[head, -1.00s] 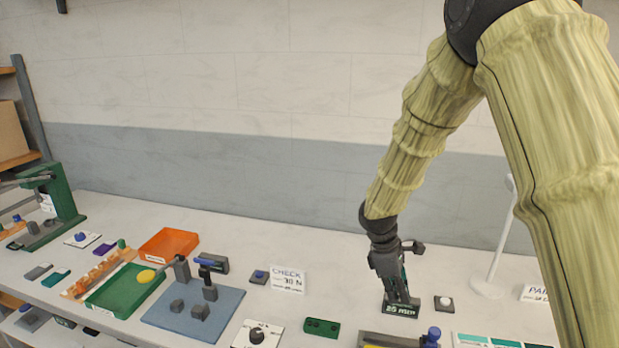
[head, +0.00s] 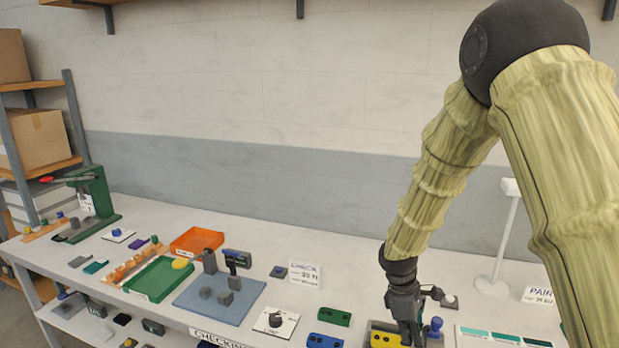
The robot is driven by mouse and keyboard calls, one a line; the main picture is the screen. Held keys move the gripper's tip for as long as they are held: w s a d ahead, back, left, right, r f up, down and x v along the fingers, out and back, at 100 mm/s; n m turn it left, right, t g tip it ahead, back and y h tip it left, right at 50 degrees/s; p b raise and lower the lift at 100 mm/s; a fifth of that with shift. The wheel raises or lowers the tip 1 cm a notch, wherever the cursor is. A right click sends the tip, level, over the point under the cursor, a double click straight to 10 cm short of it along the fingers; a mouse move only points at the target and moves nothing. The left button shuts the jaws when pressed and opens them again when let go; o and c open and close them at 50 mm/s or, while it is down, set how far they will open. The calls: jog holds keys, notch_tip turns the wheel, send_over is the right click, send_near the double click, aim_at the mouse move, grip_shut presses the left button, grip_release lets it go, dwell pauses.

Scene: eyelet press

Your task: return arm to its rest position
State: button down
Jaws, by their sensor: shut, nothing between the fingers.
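My arm comes down from the upper right of the head view in pale yellow-green sleeves with dark joints. My gripper (head: 411,338) is at its lower end, pointing down over the front part of the white table (head: 350,285). Its fingers look closed, and I see nothing held in them. The gripper stands in front of a yellow and dark block (head: 384,338), and I cannot tell whether it touches it. A blue knob (head: 435,323) is just right of the fingers.
A green press (head: 95,200) stands at the far left. A green tray (head: 160,279), an orange tray (head: 197,241) and a blue-grey mat (head: 252,296) lie left of centre. A white stand (head: 503,235) rises behind the gripper on the right.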

jog(key=s+a+f+m+y+b, duration=0.1)
jog(key=s+f+m, duration=0.1)
jog(key=s+f, duration=0.45)
jog(key=s+a+f+m+y, duration=0.1)
jog(key=s+a+f, duration=0.15)
jog(key=f, duration=0.65)
jog(key=s+f+m+t+b, duration=0.1)
jog(key=s+f+m, duration=0.3)
jog(key=s+f, duration=0.4)
jog(key=s+d+f+m, duration=0.1)
jog(key=s+f+m, duration=0.4)
jog(key=s, duration=1.4)
notch_tip(320, 180, down, 3)
jog(key=shift+s+d+m+t+y+b, duration=0.2)
jog(key=shift+s+m+t+y+b, duration=0.1)
jog(key=shift+t+y+b, duration=0.1)
jog(key=shift+w+a, duration=0.1)
